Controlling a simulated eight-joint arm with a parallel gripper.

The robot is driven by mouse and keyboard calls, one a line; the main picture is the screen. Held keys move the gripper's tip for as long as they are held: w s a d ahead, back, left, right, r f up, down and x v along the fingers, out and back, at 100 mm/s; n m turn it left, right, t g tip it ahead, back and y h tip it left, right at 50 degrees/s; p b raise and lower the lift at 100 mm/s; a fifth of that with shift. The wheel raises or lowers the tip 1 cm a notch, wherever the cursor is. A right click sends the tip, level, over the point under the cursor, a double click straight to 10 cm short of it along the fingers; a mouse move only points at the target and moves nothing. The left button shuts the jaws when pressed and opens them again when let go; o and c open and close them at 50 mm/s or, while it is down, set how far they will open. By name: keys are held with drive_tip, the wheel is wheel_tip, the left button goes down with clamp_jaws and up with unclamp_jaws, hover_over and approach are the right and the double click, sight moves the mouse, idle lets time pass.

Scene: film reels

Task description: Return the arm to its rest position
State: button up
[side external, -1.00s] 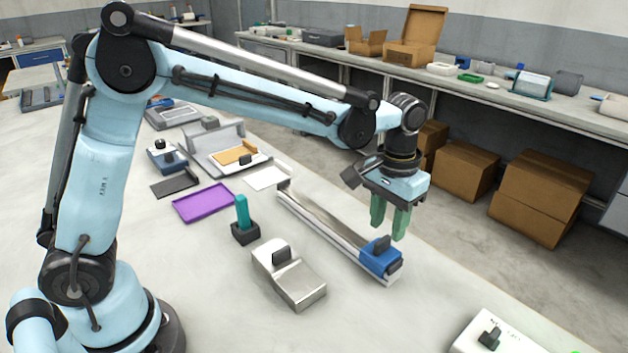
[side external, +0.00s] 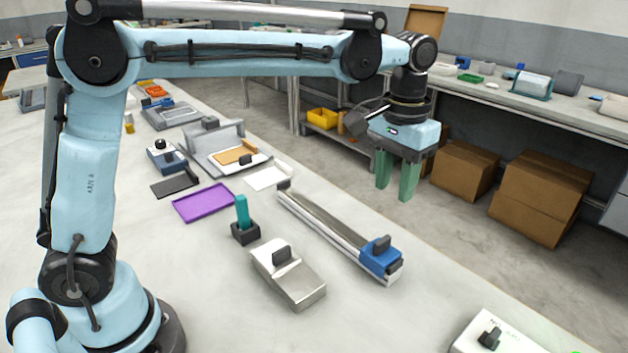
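My gripper (side external: 397,190) hangs at the right of the side view, high above the far edge of the work table. Its two green fingers point down and are apart, with nothing between them. It is clear of the long metal rail (side external: 325,224) with the blue block (side external: 381,257) at its near end. My arm reaches out almost level from its upright lower link. No held object shows.
On the table (side external: 200,270) are a silver block (side external: 288,275), a teal piece in a black holder (side external: 244,232), a purple tray (side external: 203,203) and a grey stand (side external: 215,145). A white box (side external: 497,335) is at front right. Cardboard boxes (side external: 540,195) stand on the floor behind.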

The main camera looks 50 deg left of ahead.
drive_tip(key=s+a+f+t, duration=0.2)
drive_tip(key=s+a+t, duration=0.1)
drive_tip(key=s+a, duration=0.3)
drive_tip(key=s+a+f+t, duration=0.2)
drive_tip(key=s+a+t, duration=0.2)
drive_tip(key=s+a, duration=0.2)
drive_tip(key=shift+s+a+f, duration=0.25)
drive_tip(key=shift+s+f, duration=0.1)
drive_tip(key=shift+s, duration=0.7)
drive_tip(key=shift+r, duration=0.1)
